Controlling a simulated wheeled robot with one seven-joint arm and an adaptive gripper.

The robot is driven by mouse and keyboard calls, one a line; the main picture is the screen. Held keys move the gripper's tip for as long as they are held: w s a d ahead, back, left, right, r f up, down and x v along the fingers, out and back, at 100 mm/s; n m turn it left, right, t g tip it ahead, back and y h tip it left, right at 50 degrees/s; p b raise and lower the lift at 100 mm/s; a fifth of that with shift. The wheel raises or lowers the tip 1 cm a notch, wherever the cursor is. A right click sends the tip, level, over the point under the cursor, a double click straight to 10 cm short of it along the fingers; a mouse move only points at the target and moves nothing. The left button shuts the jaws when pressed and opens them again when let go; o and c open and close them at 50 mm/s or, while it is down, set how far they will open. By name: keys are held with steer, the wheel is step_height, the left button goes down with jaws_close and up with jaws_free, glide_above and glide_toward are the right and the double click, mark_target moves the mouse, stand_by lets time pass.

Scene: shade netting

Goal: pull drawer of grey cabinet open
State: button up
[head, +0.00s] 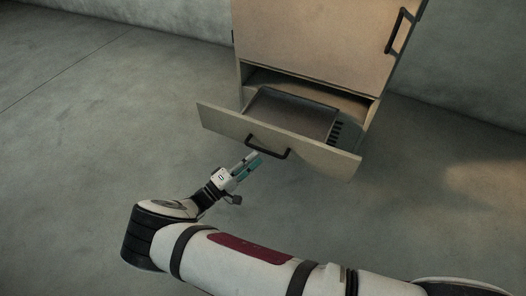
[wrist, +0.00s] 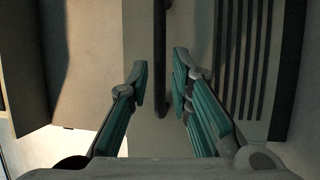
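The cabinet (head: 318,42) looks beige-tan in this light. Its bottom drawer (head: 325,155) stands pulled well out, and its inside shows from above. A dark bar handle (head: 267,157) is on the drawer front. My gripper (head: 253,162) is just in front of and below the handle in the head view. In the wrist view, my two teal-padded fingers (wrist: 160,72) are apart, with the dark handle bar (wrist: 160,40) running between their tips. Gaps show on both sides of the bar, so the fingers are not clamped on it.
Above the drawer is a closed door panel with a dark handle (head: 396,30) at its right. A grey wall (head: 460,65) stands behind the cabinet. The concrete floor (head: 75,130) is clear to the left and right of the drawer.

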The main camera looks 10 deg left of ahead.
mark_target(263, 149)
steer(key=shift+b+x, duration=0.4)
steer(key=shift+x, duration=2.15)
jaws_close()
